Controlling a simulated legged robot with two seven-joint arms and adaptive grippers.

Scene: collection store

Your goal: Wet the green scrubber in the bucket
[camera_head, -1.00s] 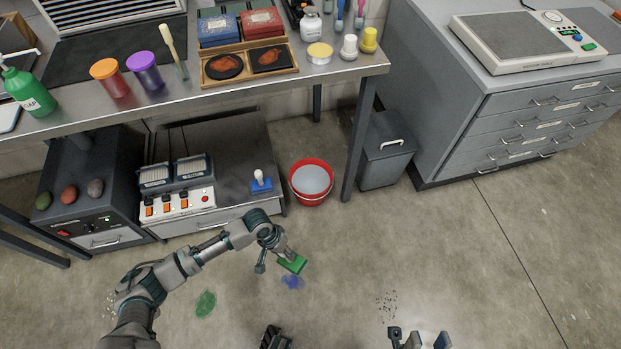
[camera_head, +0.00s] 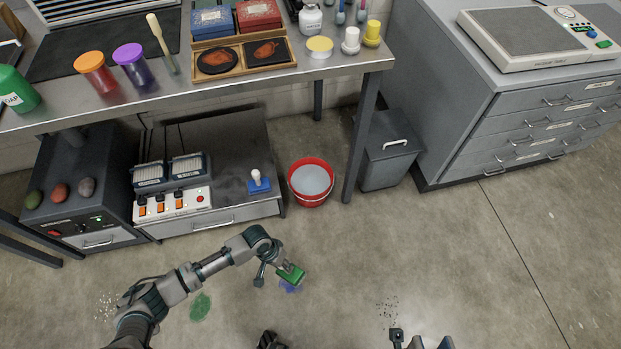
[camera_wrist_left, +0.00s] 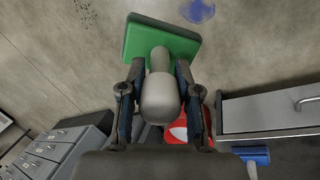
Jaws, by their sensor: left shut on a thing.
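The green scrubber (camera_head: 292,274) is a flat block with a grey knob handle. My left gripper (camera_head: 275,268) is shut on the handle, as the left wrist view shows, with the green block (camera_wrist_left: 135,40) beyond the fingers. It is held over the open floor, in front of and slightly left of the bucket. The red bucket (camera_head: 295,188), with greyish contents and a wire handle, stands on the floor; part of it shows behind the fingers in the wrist view (camera_wrist_left: 178,132). My right gripper (camera_head: 421,343) is at the bottom edge, partly cut off, fingers apart with nothing seen between them.
A table leg (camera_head: 361,140) rises right of the bucket, with a grey bin (camera_head: 390,165) beyond. The tabletop (camera_head: 345,72) overhangs behind. A low cabinet (camera_head: 235,212) with a blue-based item (camera_head: 259,186) stands left. Green (camera_head: 200,306) and blue stains (camera_head: 290,287) mark the floor.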

